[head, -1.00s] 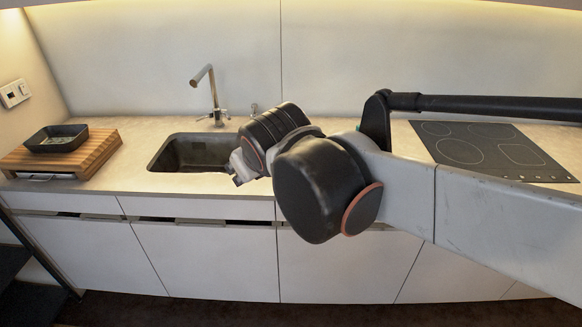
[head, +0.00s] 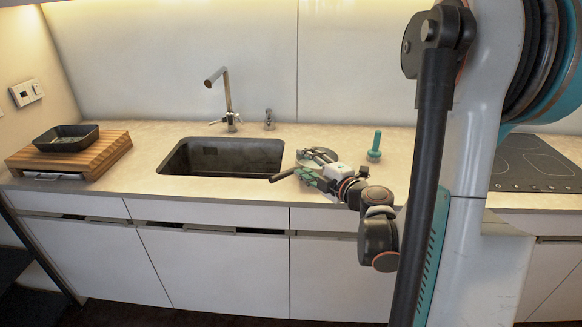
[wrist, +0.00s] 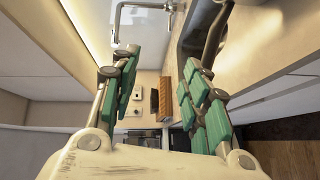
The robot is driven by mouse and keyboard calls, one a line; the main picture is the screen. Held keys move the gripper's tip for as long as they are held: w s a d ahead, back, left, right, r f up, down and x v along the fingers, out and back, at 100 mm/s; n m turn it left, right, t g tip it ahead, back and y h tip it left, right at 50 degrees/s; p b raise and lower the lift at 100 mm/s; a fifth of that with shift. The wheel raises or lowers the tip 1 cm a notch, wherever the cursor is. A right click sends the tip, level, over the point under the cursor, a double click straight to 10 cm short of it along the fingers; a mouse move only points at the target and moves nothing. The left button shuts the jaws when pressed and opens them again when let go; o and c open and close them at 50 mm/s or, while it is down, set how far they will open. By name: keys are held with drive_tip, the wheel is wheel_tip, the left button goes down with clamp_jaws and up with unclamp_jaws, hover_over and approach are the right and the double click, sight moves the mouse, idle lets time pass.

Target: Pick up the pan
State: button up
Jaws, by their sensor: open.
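A round, shiny pan (head: 318,154) lies on the counter to the right of the sink, partly hidden behind my gripper. A dark bar that looks like its handle sticks out to the left, toward the sink's front corner. My gripper (head: 306,176) is low over the counter's front edge, pointing left, right beside the pan and handle. In the wrist view my gripper (wrist: 160,95) is open, its green-padded fingers apart with nothing held between them. A dark grey curved thing (wrist: 214,38) beyond the right finger may be the pan's handle; I cannot tell for sure.
The sink (head: 220,157) and tap (head: 228,95) are left of the pan. A black square dish (head: 66,138) sits on a wooden board (head: 105,150) at far left. A teal upright object (head: 374,146) stands right of the pan. The hob (head: 535,165) is at far right.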

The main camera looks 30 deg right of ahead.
drive_tip(key=n+g+y, duration=0.1)
drive_tip(key=g, duration=0.1)
approach(288, 175)
drive_tip(key=x, duration=0.3)
drive_tip(key=p+x, duration=0.1)
drive_tip(key=x, duration=0.1)
drive_tip(key=shift+w+f, duration=0.25)
drive_tip(key=shift+f, duration=0.1)
drive_tip(key=shift+r+b+x, duration=0.1)
drive_tip(key=shift+b+x, duration=0.4)
drive_tip(key=shift+x, duration=0.95)
drive_tip(key=shift+r+b+x, duration=0.15)
drive_tip(key=shift+b+x, duration=0.3)
drive_tip(key=shift+x, duration=0.95)
drive_tip(key=shift+c, duration=0.2)
clamp_jaws()
